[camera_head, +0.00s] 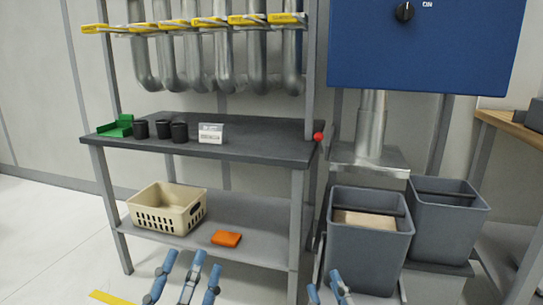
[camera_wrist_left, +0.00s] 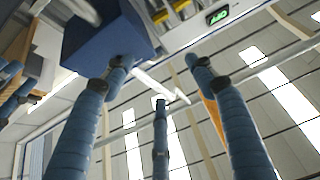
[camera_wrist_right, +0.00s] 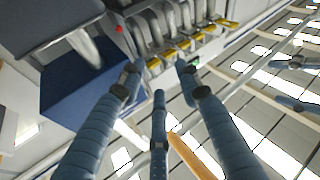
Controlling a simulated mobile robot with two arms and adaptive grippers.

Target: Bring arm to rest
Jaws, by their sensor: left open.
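My left gripper (camera_head: 187,270) shows at the bottom of the head view, its blue fingers pointing up and spread apart with nothing between them. In the left wrist view its fingers (camera_wrist_left: 160,85) are open and empty, facing the ceiling. My right gripper (camera_head: 327,290) is at the bottom of the head view to the right, only its fingertips showing. In the right wrist view its fingers (camera_wrist_right: 158,80) are spread and empty. Both grippers are in front of the workbench (camera_head: 240,147), apart from it.
The bench holds a green tray (camera_head: 115,128), black cups (camera_head: 163,129) and a white card box (camera_head: 210,133). Its lower shelf holds a cream basket (camera_head: 168,208) and an orange block (camera_head: 227,238). Grey bins (camera_head: 368,245) stand right, below a blue cabinet (camera_head: 420,50). Floor at left is clear.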

